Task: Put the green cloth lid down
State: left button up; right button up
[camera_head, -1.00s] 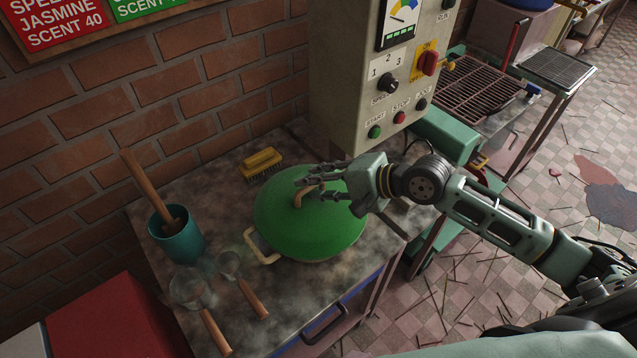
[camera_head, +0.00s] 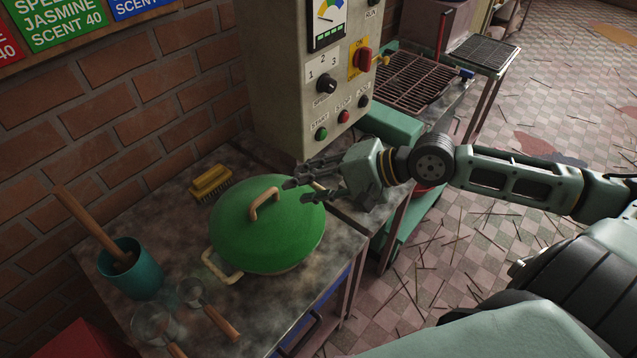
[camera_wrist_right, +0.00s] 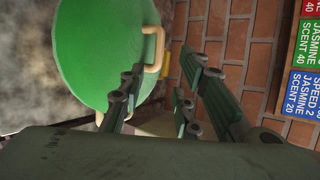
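The green lid (camera_head: 262,232) sits on a round vessel on the worktable (camera_head: 340,255). Its tan handle (camera_head: 264,204) is upright and free. A second tan handle (camera_head: 222,268) sticks out low at the front left. My right gripper (camera_head: 300,187) is open and empty, just to the right of the lid's handle, near the lid's far right edge. In the right wrist view the lid (camera_wrist_right: 105,50) fills the left, and the open fingers (camera_wrist_right: 160,85) are apart from the handle (camera_wrist_right: 154,48). My left gripper is not in view.
A yellow brush (camera_head: 211,181) lies behind the lid. A teal cup (camera_head: 132,270) with a wooden pestle stands at left, with two wooden-handled tools (camera_head: 210,310) in front. The control box (camera_head: 300,80) rises behind, close to my right gripper.

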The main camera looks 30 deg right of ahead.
jog(key=shift+p+v, duration=0.45)
jog(key=shift+v, duration=0.75)
jog(key=shift+s, duration=0.1)
